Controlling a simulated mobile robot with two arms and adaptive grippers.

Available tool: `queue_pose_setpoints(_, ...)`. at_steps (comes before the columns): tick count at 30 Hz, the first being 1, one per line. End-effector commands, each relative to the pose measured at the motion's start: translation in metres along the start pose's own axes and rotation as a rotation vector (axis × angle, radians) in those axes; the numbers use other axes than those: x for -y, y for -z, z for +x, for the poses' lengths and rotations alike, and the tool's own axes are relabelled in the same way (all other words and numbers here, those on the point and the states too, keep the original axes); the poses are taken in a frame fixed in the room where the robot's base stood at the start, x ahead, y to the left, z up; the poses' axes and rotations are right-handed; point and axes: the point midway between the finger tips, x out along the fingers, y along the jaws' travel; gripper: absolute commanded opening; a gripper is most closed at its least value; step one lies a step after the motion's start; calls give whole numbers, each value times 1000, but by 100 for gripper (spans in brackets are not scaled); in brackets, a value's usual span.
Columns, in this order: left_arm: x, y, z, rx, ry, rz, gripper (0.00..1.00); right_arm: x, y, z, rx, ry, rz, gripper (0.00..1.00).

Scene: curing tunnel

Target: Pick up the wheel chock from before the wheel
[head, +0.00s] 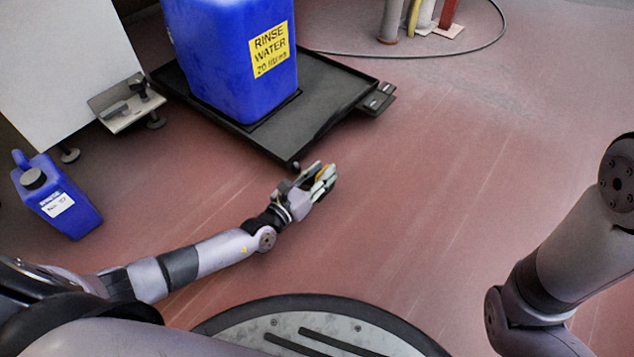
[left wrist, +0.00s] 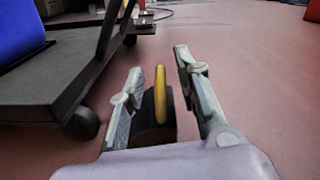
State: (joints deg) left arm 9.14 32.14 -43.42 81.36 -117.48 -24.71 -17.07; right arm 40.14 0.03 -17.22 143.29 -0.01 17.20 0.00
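The wheel chock (left wrist: 152,137) is a dark block with a yellow strip on it. In the left wrist view it stands between the two fingers of my left gripper (left wrist: 160,92). It lies close to the left finger, and a gap shows between it and the right finger. In the head view my left gripper (head: 318,178) is low over the floor, just off the near corner of the black cart, and only a little yellow of the chock shows between its fingers. The cart's dark wheel (left wrist: 82,124) is left of the gripper. My right gripper is out of view.
The low black cart (head: 327,107) carries a blue rinse water container (head: 225,60). A small blue jug (head: 62,205) stands on the floor at the left by a white cabinet (head: 60,65). A dark hose (head: 440,55) lies at the back. The red floor to the right is clear.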

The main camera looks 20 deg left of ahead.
Motion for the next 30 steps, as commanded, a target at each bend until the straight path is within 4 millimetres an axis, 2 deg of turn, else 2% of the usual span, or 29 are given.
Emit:
queue_pose_setpoints(2, 0, 0, 0, 0, 0, 0, 23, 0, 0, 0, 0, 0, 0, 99)
queue_pose_setpoints(12, 0, 0, 0, 0, 0, 0, 0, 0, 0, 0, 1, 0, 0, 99)
queue_pose_setpoints(30, 0, 1, -1, -1, 0, -1, 0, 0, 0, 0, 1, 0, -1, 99)
